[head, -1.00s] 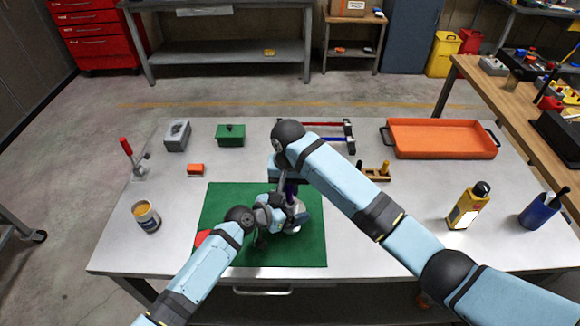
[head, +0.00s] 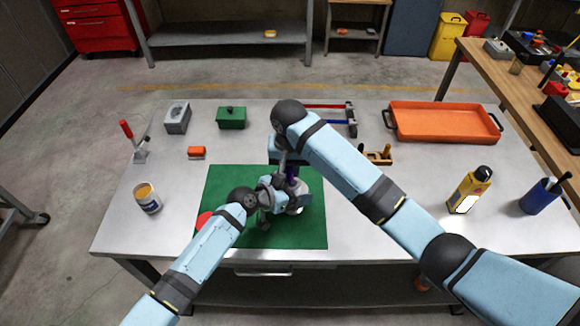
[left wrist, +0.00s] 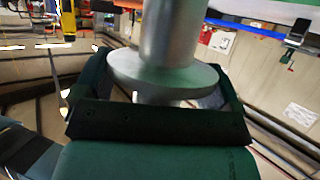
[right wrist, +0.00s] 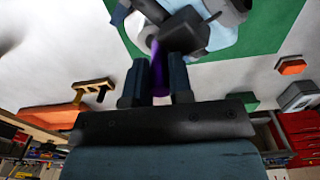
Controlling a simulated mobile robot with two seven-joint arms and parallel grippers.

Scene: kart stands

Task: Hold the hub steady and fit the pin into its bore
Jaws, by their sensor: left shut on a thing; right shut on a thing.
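The hub (left wrist: 166,75) is a silver cylinder with a wide round flange. My left gripper (left wrist: 163,98) is shut on it. In the head view the hub (head: 296,209) shows partly behind the left gripper (head: 277,192), over the green mat. The pin (right wrist: 160,78) is purple, and my right gripper (right wrist: 160,70) is shut on it. In the head view the pin (head: 291,174) is a small purple strip above the hub, mostly covered by my right arm. In the right wrist view its far end is close to the left gripper and hub. I cannot tell whether it is in the bore.
The green mat (head: 225,185) lies on the grey table (head: 120,235). A red thing (head: 203,219) is partly hidden by my left arm. The table's front right is clear.

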